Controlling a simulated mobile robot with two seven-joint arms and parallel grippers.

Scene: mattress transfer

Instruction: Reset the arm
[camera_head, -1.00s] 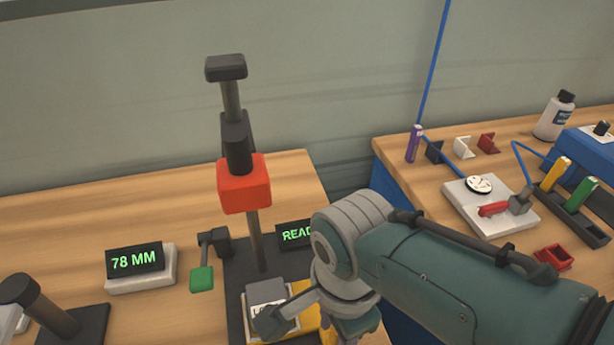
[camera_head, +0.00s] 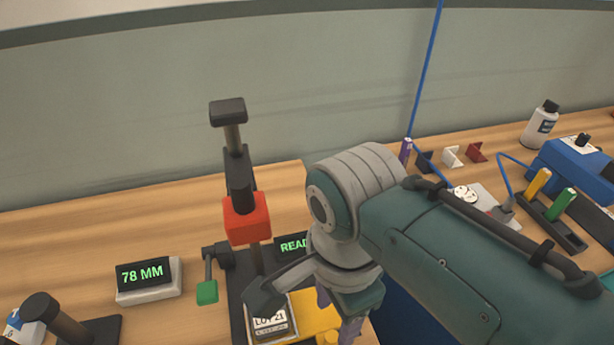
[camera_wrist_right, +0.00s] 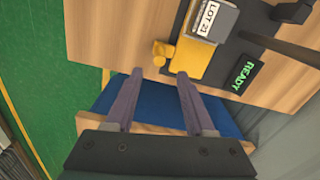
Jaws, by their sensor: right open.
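My right arm (camera_head: 440,250) comes in from the right, its wrist bent down beside the dark press stand (camera_head: 240,290). My right gripper (camera_head: 338,312) points down and is partly hidden by the wrist. In the right wrist view the gripper (camera_wrist_right: 159,77) has its two purple fingers wide apart with nothing between them. The labelled LOT block (camera_head: 271,325) sits at the yellow plate (camera_head: 312,312), apart from the fingers. It also shows in the right wrist view (camera_wrist_right: 212,18). My left gripper is out of view.
The press has a red block (camera_head: 246,218) on its post. A READY display (camera_head: 292,245) stands behind my wrist; a 78 MM display (camera_head: 145,273) stands left. Left bench wood is partly clear.

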